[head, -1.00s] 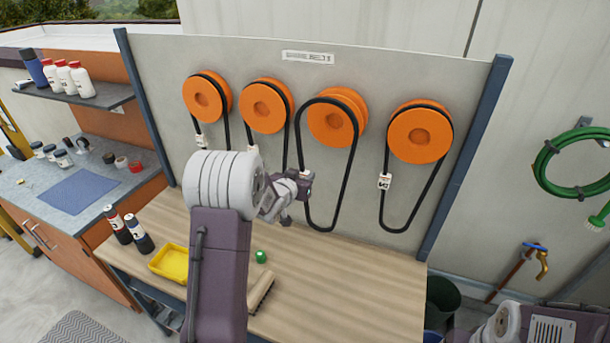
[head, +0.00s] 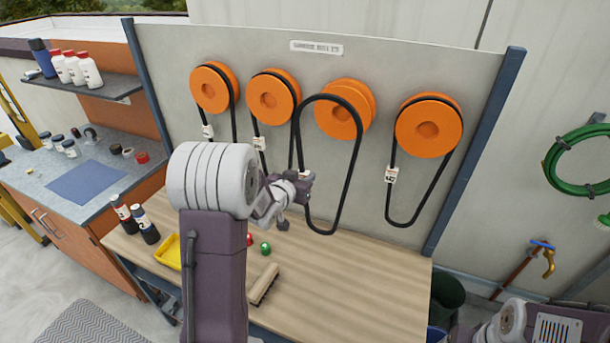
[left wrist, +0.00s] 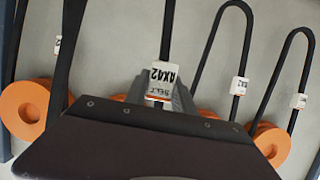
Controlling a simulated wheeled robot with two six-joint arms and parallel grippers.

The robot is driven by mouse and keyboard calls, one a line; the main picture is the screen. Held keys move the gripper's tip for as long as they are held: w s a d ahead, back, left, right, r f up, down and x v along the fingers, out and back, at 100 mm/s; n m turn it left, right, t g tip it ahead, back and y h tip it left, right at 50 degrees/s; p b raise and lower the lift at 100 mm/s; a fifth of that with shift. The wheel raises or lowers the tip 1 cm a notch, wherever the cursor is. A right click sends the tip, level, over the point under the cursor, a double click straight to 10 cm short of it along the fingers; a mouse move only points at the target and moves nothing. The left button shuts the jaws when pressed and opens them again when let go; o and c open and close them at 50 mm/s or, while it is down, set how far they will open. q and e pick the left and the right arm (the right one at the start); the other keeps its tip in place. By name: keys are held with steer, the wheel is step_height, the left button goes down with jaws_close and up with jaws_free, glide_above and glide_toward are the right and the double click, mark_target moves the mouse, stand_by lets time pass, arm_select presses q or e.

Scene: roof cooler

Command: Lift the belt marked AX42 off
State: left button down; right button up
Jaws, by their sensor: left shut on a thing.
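The belt marked AX42 (head: 356,165) is a black loop in front of the third orange pulley (head: 362,92) from the left. Its top arch crosses the pulley's face, with pulley rim showing above it, so it appears out of the groove and forward of the board. In the left wrist view, its white tag (left wrist: 161,78) reads AX42 and sits between the fingers. My left gripper (head: 307,184) is shut on the belt at this tag, on its left strand. The loop's lower end hangs free above the bench. My right gripper is out of view.
Other belts hang on the pulleys left (head: 272,97) and right (head: 428,124). The bench (head: 350,285) below holds a yellow tray (head: 167,251), bottles (head: 145,226), a green item (head: 265,248) and a brush-like block (head: 263,284). Its right part is clear.

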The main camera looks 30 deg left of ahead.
arm_select(q)
steer(key=shift+s+r, duration=0.1)
steer(key=shift+s, duration=0.95)
